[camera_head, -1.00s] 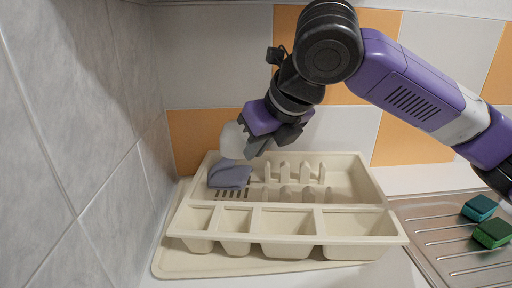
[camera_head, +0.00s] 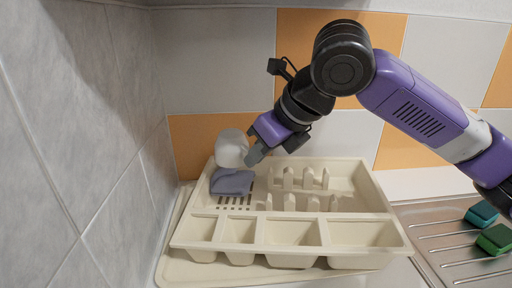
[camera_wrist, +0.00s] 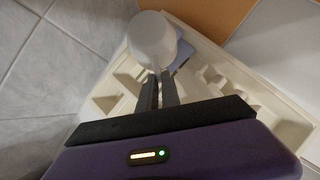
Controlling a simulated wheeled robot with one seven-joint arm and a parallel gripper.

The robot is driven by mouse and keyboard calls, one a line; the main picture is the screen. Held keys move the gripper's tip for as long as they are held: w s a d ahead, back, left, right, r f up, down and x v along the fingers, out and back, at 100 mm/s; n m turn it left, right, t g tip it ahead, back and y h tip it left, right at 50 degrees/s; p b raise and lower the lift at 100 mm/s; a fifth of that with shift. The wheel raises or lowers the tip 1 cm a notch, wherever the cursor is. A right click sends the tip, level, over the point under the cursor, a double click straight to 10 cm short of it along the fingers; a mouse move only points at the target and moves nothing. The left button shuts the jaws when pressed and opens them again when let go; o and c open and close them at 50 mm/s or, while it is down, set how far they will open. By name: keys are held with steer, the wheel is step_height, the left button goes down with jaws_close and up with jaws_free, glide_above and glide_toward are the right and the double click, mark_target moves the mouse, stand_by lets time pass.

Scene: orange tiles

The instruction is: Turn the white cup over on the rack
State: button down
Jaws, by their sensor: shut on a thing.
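The white cup (camera_head: 231,148) is at the back left of the cream rack (camera_head: 290,250), above the rack's back left corner. My gripper (camera_head: 252,156) reaches it from the right and is shut on its near side. In the wrist view the cup (camera_wrist: 152,38) sits at the tips of my two dark fingers (camera_wrist: 158,76), which are close together. The fingers hide part of the cup's lower edge. I cannot tell which way its mouth faces or whether it touches the rack.
Rack prongs (camera_head: 300,180) stand to the right. A grey tiled wall (camera_head: 90,150) is close on the left. Two sponges (camera_head: 495,238) lie on the metal drainer (camera_head: 430,235) at the right.

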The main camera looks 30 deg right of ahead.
steer(key=shift+f+b, duration=1.3)
steer(key=shift+f, duration=1.25)
steer(key=shift+f+b, duration=0.95)
steer(key=shift+f, duration=1.25)
stand_by(0.3)
steer(key=c, duration=1.5)
jaws_free()
steer(key=shift+d, duration=0.1)
steer(key=shift+p+v, duration=0.5)
steer(key=shift+v, duration=3.45)
